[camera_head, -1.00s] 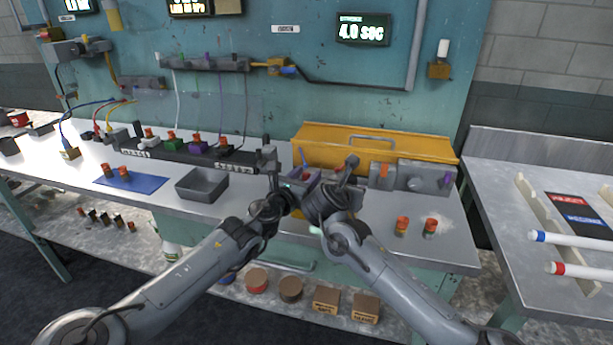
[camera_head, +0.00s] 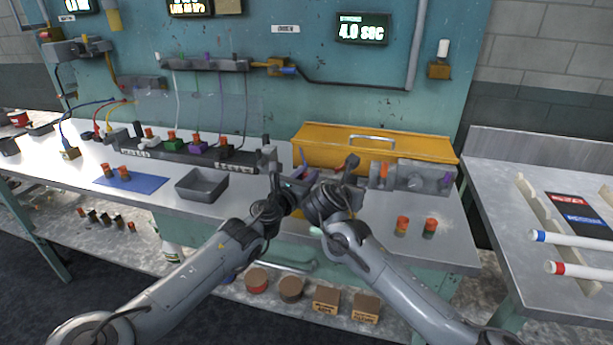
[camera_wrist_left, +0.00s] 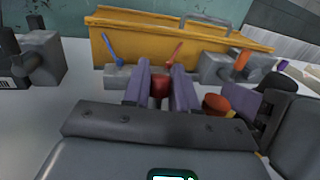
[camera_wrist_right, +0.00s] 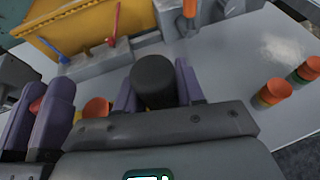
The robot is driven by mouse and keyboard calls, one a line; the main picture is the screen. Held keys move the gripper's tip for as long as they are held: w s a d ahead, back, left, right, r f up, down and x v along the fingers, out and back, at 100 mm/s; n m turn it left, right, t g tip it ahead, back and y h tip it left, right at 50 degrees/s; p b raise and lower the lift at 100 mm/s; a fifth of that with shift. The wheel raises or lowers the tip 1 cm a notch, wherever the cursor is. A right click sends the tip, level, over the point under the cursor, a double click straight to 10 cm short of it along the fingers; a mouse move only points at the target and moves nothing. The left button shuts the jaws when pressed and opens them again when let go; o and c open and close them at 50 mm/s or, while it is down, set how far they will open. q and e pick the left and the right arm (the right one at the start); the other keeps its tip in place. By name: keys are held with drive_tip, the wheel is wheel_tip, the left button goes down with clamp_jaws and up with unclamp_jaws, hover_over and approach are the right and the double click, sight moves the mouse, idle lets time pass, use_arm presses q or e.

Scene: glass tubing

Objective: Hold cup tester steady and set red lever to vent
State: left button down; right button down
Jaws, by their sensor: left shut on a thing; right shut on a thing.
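The cup tester looks like a low grey block (camera_wrist_left: 118,76) before the yellow toolbox, with a blue lever (camera_wrist_left: 112,46) and a red lever (camera_wrist_left: 175,52), both standing up at a tilt. The right wrist view also shows the red lever (camera_wrist_right: 115,24) and blue lever (camera_wrist_right: 54,49). My left gripper (camera_wrist_left: 160,84) has its purple fingers shut on a small red piece (camera_wrist_left: 160,87) in front of the block. My right gripper (camera_wrist_right: 154,88) is shut on a dark round cylinder (camera_wrist_right: 155,76). Both grippers are close together and apart from the red lever.
The yellow toolbox (camera_head: 345,150) stands behind. A grey device with a knob (camera_head: 417,178) is at its right. An orange-topped piece (camera_wrist_right: 97,107) is between the grippers. A grey tray (camera_head: 202,186) is at left.

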use_arm(q)
drive_tip(key=shift+s+a+r+t, duration=0.1)
drive_tip(key=shift+s+a+t, duration=0.15)
drive_tip(key=shift+t, duration=0.35)
drive_tip(key=c, duration=1)
unclamp_jaws()
drive_tip(key=shift+s, duration=0.15)
drive_tip(key=shift+v, duration=5.9)
drive_tip(key=shift+a, duration=0.1)
